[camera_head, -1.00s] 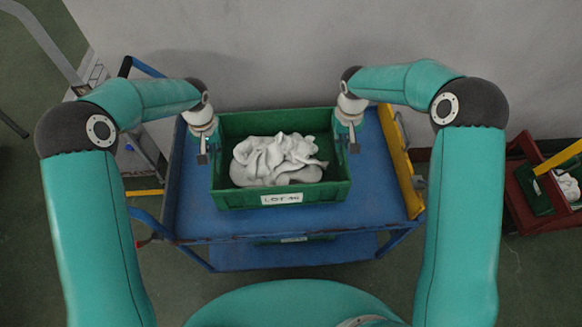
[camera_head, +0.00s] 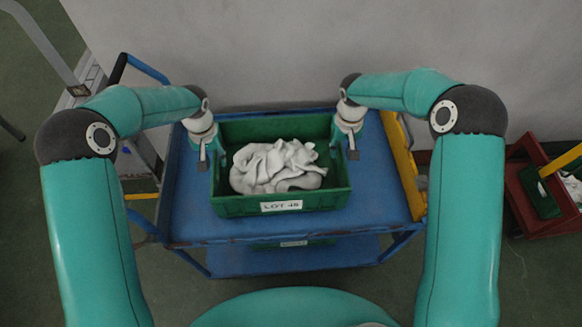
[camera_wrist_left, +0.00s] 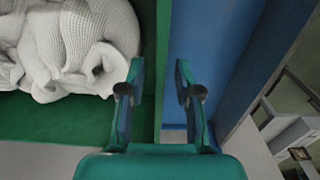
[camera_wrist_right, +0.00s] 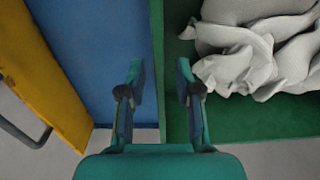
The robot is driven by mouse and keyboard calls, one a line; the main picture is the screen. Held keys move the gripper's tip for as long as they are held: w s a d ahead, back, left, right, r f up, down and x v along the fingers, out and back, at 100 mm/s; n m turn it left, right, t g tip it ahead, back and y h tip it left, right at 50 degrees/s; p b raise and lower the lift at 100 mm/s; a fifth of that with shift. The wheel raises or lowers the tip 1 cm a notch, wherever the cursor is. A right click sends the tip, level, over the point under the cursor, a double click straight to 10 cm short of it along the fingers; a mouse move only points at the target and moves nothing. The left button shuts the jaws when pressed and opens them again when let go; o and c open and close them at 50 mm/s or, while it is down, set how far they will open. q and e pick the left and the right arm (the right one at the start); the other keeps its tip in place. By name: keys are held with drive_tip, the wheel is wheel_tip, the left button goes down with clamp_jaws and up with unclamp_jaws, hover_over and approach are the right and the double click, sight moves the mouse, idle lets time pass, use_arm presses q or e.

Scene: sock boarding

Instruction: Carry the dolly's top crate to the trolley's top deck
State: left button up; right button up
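The green crate (camera_head: 230,207) with a white lot label holds a heap of pale socks (camera_head: 275,167). It appears to rest level on the blue top deck (camera_head: 385,208) of the trolley. My left gripper (camera_head: 203,163) is at its left wall and my right gripper (camera_head: 352,152) at its right wall. In the left wrist view the fingers (camera_wrist_left: 158,85) are apart, one on each side of the crate wall, with gaps visible. In the right wrist view the fingers (camera_wrist_right: 161,85) also straddle the wall, open. The fingertips are small in the head view.
The red dolly (camera_head: 533,218) stands at the right with another green crate (camera_head: 540,192) and a yellow bar. A yellow panel (camera_head: 403,160) edges the trolley's right side. A lower green crate (camera_head: 270,244) shows under the deck. A grey wall (camera_head: 300,50) is behind.

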drive_tip(key=shift+r, duration=0.6)
use_arm(q)
wheel_tip(320, 180, up, 12)
use_arm(e)
wheel_tip(320, 180, up, 11)
drive_tip(key=shift+f, duration=0.15)
use_arm(q)
drive_tip(key=shift+f, duration=0.1)
idle(0.5)
